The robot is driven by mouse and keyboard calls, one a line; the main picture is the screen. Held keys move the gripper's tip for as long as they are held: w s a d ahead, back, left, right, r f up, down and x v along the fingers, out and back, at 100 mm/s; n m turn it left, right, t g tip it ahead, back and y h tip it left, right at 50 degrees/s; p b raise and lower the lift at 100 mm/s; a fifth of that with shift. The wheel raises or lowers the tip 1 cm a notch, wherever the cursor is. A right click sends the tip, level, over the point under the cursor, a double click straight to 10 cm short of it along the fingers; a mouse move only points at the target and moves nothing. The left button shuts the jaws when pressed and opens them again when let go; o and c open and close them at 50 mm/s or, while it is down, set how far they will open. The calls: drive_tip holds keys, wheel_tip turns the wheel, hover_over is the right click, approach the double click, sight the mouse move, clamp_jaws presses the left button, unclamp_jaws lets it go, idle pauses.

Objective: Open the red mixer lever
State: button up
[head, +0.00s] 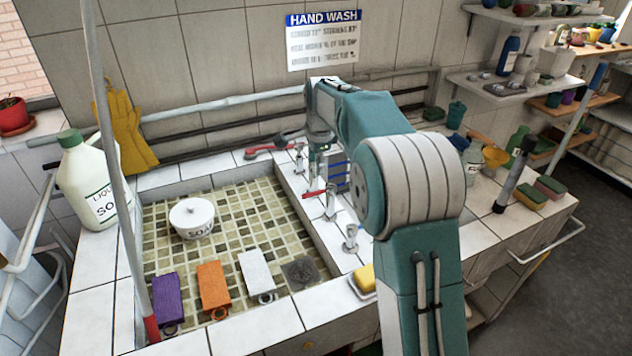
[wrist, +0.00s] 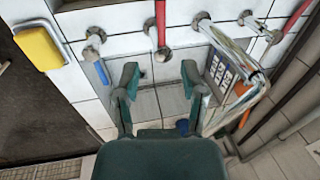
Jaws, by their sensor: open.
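A red mixer lever (wrist: 161,24) shows at the top middle of the wrist view, attached to a chrome fitting on the white tiled ledge. In the head view a red lever (head: 313,194) sticks out left from a chrome fitting, over the basin edge. My gripper (wrist: 160,80) is open and empty in the wrist view. Its two fingers are spread, with their tips below the lever's rounded end in the picture, apart from it. In the head view the fingers are mostly hidden by my arm. A second red handle (head: 268,151) lies farther back; I cannot tell which the task means.
A blue lever (wrist: 103,71) sits left of the fingers and a curved chrome spout (wrist: 237,50) to their right. The basin holds a white pot (head: 192,217). Coloured blocks (head: 213,285) line its near edge. A yellow sponge (head: 366,278) sits by the ledge.

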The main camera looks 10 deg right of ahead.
sight(313, 192)
drive_tip(key=f, duration=0.3)
drive_tip(key=w+f, duration=0.1)
drive_tip(key=f, duration=0.2)
drive_tip(key=w+f, duration=0.1)
drive_tip(key=f, duration=0.3)
drive_tip(key=shift+w+a, duration=0.1)
drive_tip(key=shift+w+a+f, duration=0.1)
drive_tip(key=shift+a+f, duration=0.1)
drive_tip(key=shift+f, duration=0.25)
drive_tip(key=shift+c, duration=0.3)
drive_tip(key=shift+d, duration=0.1)
clamp_jaws()
